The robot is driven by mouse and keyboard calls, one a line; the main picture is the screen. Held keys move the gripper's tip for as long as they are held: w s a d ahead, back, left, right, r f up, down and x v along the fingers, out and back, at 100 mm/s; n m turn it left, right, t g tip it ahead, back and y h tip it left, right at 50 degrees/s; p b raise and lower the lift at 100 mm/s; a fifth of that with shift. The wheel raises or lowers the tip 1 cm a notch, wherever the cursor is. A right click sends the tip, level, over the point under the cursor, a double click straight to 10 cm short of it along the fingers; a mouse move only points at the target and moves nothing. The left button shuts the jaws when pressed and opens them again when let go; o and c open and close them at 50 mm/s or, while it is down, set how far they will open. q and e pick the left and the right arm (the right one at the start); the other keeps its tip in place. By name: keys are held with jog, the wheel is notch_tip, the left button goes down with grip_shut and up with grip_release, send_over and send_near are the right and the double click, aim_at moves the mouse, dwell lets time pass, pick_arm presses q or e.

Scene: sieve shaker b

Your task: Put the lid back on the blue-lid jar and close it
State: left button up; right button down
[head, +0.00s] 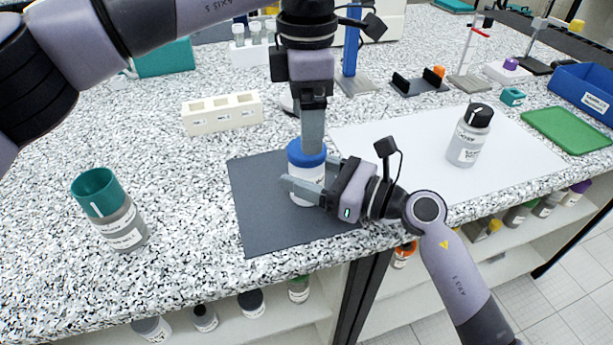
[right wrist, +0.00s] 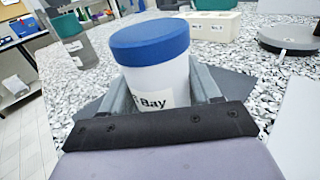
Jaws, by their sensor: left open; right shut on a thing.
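The jar (head: 306,190) is white with a label and stands upright on a dark grey mat (head: 262,215). Its blue lid (head: 306,153) sits on the jar's top; whether it is fully tightened I cannot tell. In the right wrist view the jar (right wrist: 158,85) stands between the fingers with the blue lid (right wrist: 150,40) level on top. My right gripper (head: 305,186) is shut on the jar's body from the right side. My left gripper (head: 312,135) points straight down from above, open, with its fingertips at the lid; its far finger is hidden.
A grey jar with a teal top (head: 110,212) stands on the left. A cream rack (head: 222,113) is behind the mat. A grey jar with a black lid (head: 470,136) stands on a white sheet (head: 420,145) at right. A green tray (head: 567,130) lies farther right.

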pick_arm(q)
notch_tip(320, 180, up, 3)
jog(key=n, duration=0.6)
jog(key=shift+n, duration=0.3)
jog(key=shift+f, duration=4)
jog(key=c, duration=1.1)
jog(key=o, duration=1.2)
jog(key=shift+o, duration=0.2)
